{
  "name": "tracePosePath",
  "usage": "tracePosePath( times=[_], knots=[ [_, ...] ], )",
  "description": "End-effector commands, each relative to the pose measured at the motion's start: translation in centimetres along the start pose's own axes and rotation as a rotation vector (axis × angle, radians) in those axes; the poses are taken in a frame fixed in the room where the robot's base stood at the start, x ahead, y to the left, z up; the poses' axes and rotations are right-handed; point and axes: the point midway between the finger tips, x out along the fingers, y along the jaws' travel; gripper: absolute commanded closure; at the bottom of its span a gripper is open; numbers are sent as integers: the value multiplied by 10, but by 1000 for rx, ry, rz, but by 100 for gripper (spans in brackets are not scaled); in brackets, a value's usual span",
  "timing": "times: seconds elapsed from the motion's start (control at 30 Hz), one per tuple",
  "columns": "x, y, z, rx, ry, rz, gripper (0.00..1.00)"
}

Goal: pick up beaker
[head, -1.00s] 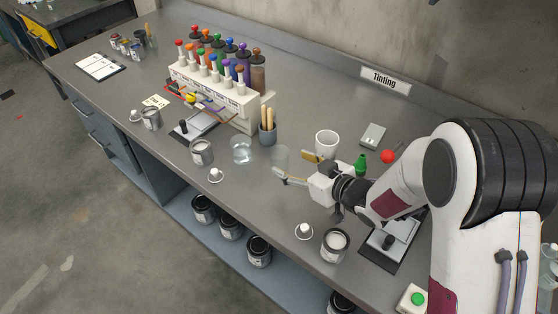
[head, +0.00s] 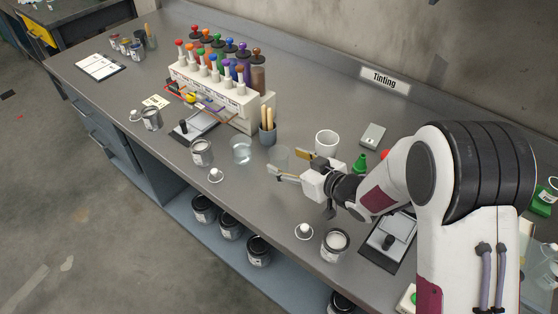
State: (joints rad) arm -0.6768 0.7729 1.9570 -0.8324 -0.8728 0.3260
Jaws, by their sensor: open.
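An open paint can (head: 201,153) is left, another (head: 335,244) near the front edge. A rack of coloured bottles (head: 215,88) stands further back.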

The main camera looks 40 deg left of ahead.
Motion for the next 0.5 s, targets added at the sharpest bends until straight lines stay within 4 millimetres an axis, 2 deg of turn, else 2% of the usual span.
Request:
tracePosePath(
  times=[0.27, 0.5],
  knots=[
    [3, 0, 0, 0, 0, 0, 41],
    [21, 2, 0, -1, 0, -2, 41]
  ],
)
